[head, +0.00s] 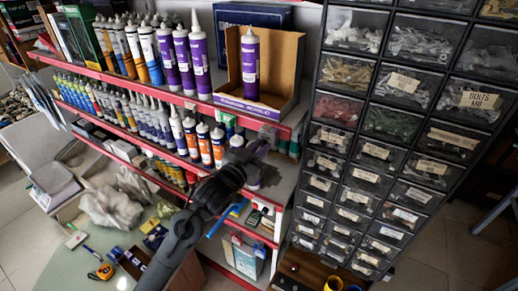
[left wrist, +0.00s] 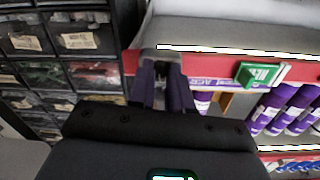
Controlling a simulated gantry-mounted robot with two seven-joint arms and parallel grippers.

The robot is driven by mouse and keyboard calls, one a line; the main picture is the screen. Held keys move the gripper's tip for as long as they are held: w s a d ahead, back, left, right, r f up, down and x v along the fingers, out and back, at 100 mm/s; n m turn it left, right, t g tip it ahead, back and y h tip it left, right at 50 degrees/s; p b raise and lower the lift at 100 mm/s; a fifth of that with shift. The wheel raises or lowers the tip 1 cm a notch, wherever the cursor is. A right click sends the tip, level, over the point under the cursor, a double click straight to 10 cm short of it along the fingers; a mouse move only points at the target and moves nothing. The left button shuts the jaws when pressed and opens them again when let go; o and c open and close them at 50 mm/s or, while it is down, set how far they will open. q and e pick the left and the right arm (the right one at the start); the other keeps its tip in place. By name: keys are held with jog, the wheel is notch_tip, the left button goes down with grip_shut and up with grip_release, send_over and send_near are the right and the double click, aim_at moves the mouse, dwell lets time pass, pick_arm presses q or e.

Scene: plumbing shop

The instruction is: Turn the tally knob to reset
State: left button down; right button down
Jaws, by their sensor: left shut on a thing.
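My left arm reaches up from the bottom of the head view, and its gripper (head: 259,149) is at the red shelf edge, beside the black drawer cabinet. In the left wrist view the two purple-grey fingers of the left gripper (left wrist: 163,78) are closed around a small grey part (left wrist: 162,55) at the red edge. This part seems to be the tally knob, but its shape and any reading are too small to make out. A small grey thing (head: 267,133) on the shelf edge sits just above the fingers in the head view. My right gripper is not in view.
A black drawer cabinet (head: 374,148) stands close to the right of the gripper. Several cartridges (head: 190,135) fill the shelves to its left. An open cardboard box (head: 284,82) with a purple cartridge stands above.

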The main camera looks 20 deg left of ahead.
pick_arm(q)
jog(key=shift+m, duration=0.4)
jog(key=m, duration=0.2)
jog(key=shift+m, duration=0.4)
jog(key=m+b, duration=0.1)
jog(key=m, duration=0.3)
jog(key=shift+m, duration=0.3)
jog(key=m+b, duration=0.6)
jog(key=m, duration=0.3)
jog(key=shift+y, duration=0.3)
jog(key=shift+m, duration=0.3)
jog(key=c, duration=1.1)
grip_release()
jog(key=shift+o, duration=0.2)
